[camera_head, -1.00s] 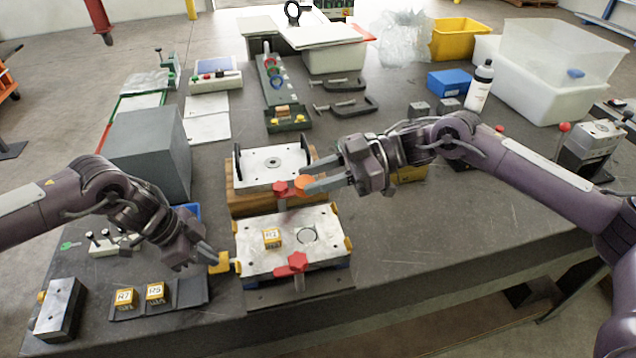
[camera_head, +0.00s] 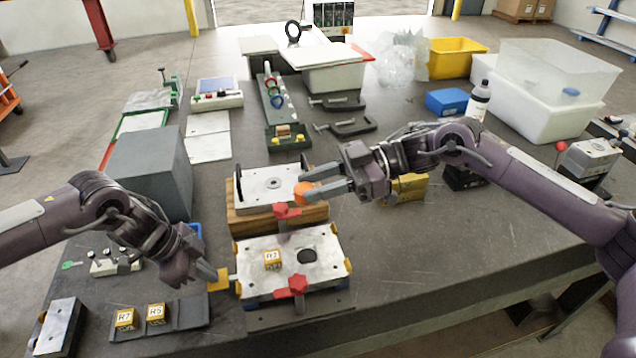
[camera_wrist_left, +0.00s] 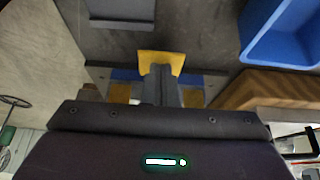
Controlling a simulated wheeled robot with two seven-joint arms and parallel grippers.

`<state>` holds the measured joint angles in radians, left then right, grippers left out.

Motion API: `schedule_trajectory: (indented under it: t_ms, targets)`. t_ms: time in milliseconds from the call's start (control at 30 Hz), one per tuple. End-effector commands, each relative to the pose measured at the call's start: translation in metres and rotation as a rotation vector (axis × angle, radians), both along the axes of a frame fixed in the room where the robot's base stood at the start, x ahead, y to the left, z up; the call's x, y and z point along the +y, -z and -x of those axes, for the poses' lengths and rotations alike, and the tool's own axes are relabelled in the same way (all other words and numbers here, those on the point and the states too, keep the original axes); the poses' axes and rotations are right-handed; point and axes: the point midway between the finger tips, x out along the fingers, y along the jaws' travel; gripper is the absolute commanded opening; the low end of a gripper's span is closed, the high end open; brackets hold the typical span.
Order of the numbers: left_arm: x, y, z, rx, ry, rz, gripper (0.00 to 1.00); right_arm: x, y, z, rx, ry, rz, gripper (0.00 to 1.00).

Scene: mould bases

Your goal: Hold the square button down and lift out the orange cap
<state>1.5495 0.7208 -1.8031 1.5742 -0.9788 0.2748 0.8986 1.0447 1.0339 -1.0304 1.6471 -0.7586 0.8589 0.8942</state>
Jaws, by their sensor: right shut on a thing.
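The square button is a yellow block (camera_head: 219,281) on the left side of the front mould base (camera_head: 322,264). My left gripper (camera_head: 211,276) is shut, with its fingertips against the button. In the left wrist view the button (camera_wrist_left: 175,58) shows just beyond the closed fingers. My right gripper (camera_head: 306,187) is shut on the orange cap (camera_head: 301,194) and holds it above the gap between the front and rear mould bases. A dark round hole (camera_head: 307,256) is open in the front base's top plate. How deep the button is pressed cannot be told.
A red star knob (camera_head: 292,285) stands at the front base's near edge, and another (camera_head: 287,210) at the rear base (camera_head: 262,188). A grey block (camera_head: 150,170) stands at left.

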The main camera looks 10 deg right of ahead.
Motion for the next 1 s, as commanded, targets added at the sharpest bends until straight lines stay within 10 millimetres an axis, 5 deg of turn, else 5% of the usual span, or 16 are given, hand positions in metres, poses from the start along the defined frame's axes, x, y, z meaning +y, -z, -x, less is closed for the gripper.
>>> schedule_trajectory:
  t_ms: [1000]
  targets:
    - [0.0, -0.075, 0.0, 0.0, -0.001, 0.0, 0.0, 0.0, -0.067, 0.0, 0.0, 0.0, 0.0, 0.09]
